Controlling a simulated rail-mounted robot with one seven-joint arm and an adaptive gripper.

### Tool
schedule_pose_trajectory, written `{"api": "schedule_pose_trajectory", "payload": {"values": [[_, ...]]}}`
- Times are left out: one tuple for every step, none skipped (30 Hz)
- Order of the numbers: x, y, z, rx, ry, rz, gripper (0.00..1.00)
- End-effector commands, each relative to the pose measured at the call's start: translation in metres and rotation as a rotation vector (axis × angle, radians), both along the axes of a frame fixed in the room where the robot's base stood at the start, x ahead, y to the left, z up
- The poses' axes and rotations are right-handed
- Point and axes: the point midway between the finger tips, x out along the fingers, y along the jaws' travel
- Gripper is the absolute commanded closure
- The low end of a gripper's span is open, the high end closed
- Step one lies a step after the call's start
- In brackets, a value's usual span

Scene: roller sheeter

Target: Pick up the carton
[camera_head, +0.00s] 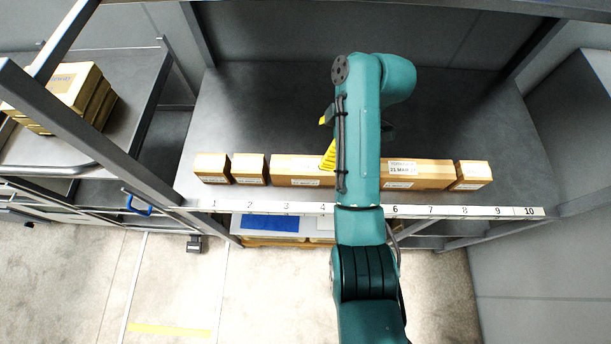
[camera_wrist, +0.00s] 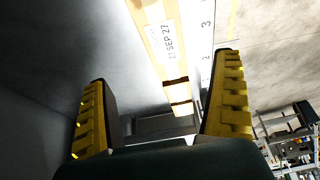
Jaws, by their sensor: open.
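Several brown cartons stand in a row along the shelf's front edge. In the head view there are two small cartons at the left (camera_head: 211,168) (camera_head: 249,169), a long labelled carton (camera_head: 296,168), another long carton labelled 21 MAR (camera_head: 432,174), and a small carton (camera_head: 472,176) at the right. My gripper (camera_wrist: 164,67) is open in the wrist view, its yellow fingers wide apart. A long carton (camera_wrist: 152,35) labelled 27 SEP 27 shows beyond the fingers, and nothing is held. In the head view my arm hides most of the gripper and the middle of the row.
A numbered white strip (camera_head: 460,211) runs along the front edge of the grey shelf (camera_head: 270,110). Metal uprights flank the shelf. A cart (camera_head: 130,110) at the left carries stacked cartons (camera_head: 65,88). The shelf behind the row looks clear where visible.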

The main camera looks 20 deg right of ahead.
Motion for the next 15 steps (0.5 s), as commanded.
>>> {"api": "schedule_pose_trajectory", "payload": {"values": [[0.002,0.005,-0.022,0.0,0.0,0.001,0.04],[0.003,0.007,-0.029,0.0,0.001,0.0,0.04],[0.005,0.011,-0.038,0.0,0.0,0.0,0.04],[0.006,0.013,-0.044,0.0,0.001,0.0,0.04],[0.007,0.015,-0.05,-0.001,-0.001,0.001,0.04],[0.009,0.019,-0.055,0.0,0.0,-0.001,0.04],[0.01,0.021,-0.061,0.001,0.001,-0.001,0.04],[0.011,0.024,-0.067,0.001,0.002,-0.001,0.04],[0.013,0.027,-0.072,0.0,0.0,-0.001,0.04],[0.014,0.029,-0.076,0.001,0.002,-0.001,0.04],[0.014,0.03,-0.08,0.001,0.002,-0.001,0.04],[0.015,0.031,-0.084,0.0,0.0,-0.002,0.04],[0.016,0.032,-0.086,-0.001,0.0,-0.004,0.04],[0.016,0.033,-0.088,-0.001,0.0,-0.004,0.04],[0.016,0.034,-0.09,-0.001,0.0,-0.004,0.04]]}}
